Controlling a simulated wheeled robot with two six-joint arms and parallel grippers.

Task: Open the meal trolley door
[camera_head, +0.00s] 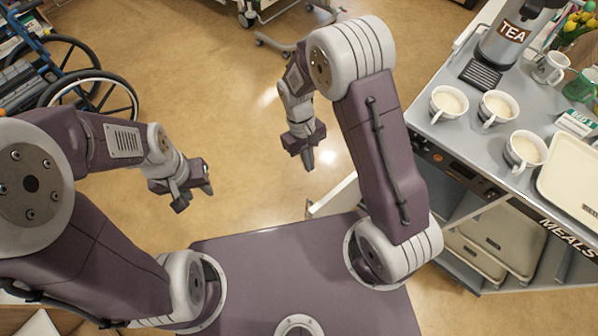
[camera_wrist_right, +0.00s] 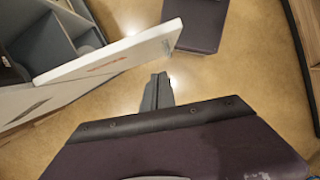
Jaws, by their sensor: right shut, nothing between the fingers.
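The meal trolley (camera_head: 558,238) stands on the right, marked MEALS, with its inside and stacked trays in view. Its pale door (camera_head: 336,196) stands swung out from the trolley, partly hidden behind my right arm. The door (camera_wrist_right: 110,57) also shows in the right wrist view, jutting out at an angle from the trolley's open compartment (camera_wrist_right: 50,42). My right gripper (camera_head: 308,163) is shut and empty, above the floor beyond the door's free edge. Its fingers (camera_wrist_right: 157,90) appear apart from the door. My left gripper (camera_head: 196,198) is open and empty, away from the trolley.
Several white cups (camera_head: 448,102), a tea urn (camera_head: 515,38) and a cream tray (camera_head: 572,185) stand on the trolley top. A wheelchair (camera_head: 85,80) is at the upper left. A wheeled stand base (camera_head: 290,42) is at the top. The floor between is clear.

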